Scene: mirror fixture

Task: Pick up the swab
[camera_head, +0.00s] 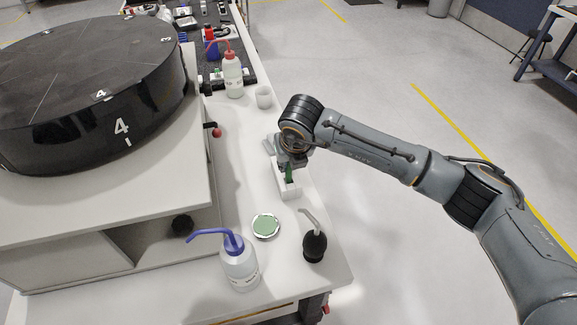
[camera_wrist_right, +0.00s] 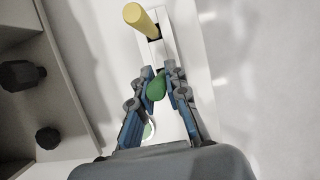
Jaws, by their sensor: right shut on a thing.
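A green piece, which I take to be the swab (camera_head: 289,175), stands at a white block-shaped holder (camera_head: 289,191) on the bench. My right gripper (camera_head: 290,163) is directly above the holder, pointing down. In the wrist view my right gripper (camera_wrist_right: 160,82) is closed around the green swab (camera_wrist_right: 156,89); the fingers touch its sides. The swab's lower part is hidden, so I cannot tell whether it is still in the holder. A yellow cylindrical handle (camera_wrist_right: 141,19) stands at the holder's other end. My left gripper is not in view.
A round green-faced mirror (camera_head: 266,225) lies near the holder. A blue-capped wash bottle (camera_head: 239,263) and a black bottle (camera_head: 314,246) stand at the front. A red-capped bottle (camera_head: 233,76) and white cup (camera_head: 264,97) stand behind. A large black drum (camera_head: 85,90) is at left.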

